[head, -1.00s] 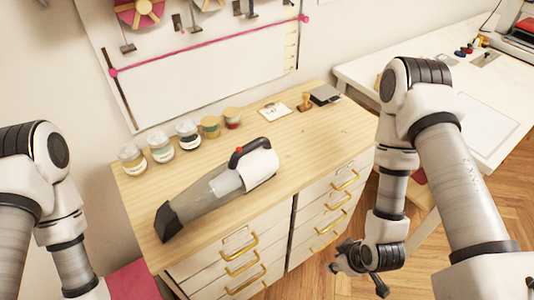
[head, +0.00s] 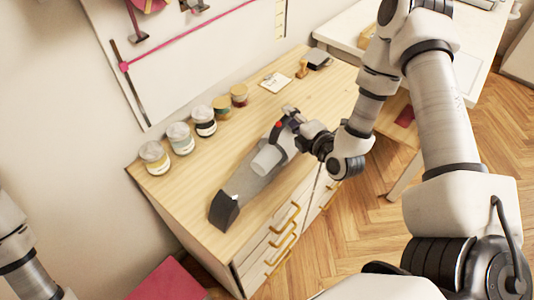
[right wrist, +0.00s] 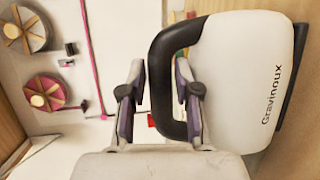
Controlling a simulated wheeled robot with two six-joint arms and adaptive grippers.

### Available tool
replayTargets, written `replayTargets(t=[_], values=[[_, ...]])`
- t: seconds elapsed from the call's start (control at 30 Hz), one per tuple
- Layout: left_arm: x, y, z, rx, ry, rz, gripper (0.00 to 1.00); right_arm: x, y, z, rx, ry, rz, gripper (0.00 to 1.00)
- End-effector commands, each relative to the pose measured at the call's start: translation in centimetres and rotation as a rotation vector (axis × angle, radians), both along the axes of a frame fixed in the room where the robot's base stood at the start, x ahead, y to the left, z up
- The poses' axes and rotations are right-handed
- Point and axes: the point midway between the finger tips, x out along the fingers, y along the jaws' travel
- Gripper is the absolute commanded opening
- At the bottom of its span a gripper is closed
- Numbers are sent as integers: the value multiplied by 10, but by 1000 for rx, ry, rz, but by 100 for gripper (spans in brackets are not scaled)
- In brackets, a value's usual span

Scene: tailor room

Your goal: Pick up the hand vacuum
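The hand vacuum (head: 248,180) lies on the wooden top of the drawer cabinet (head: 180,205), its dark nozzle toward the lower left. It has a grey body, a white rear part and a black handle. My right gripper (head: 290,120) is at the handle and hides part of the rear. In the right wrist view, my right gripper (right wrist: 160,98) has its fingers apart, one on each side of the black handle (right wrist: 162,65) of the hand vacuum (right wrist: 235,65). A small gap shows beside the left finger. My left gripper is out of view.
Several lidded jars (head: 180,138) stand in a row along the wall side of the cabinet top. A white card (head: 276,83), a wooden stamp (head: 302,68) and a dark pad (head: 318,58) lie at the far end. A white table stands beyond.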

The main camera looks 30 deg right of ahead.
Motion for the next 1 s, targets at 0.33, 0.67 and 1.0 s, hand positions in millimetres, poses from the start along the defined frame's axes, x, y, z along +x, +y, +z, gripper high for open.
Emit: replayTargets(t=[0.33, 0.67, 1.0], values=[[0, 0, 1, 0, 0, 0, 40, 5, 0, -1, 2, 1, -1, 0], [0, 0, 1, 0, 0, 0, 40, 5, 0, 0, 2, -2, -1, 0], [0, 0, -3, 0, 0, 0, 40, 6, 0, 17, 3, -5, -3, 0]])
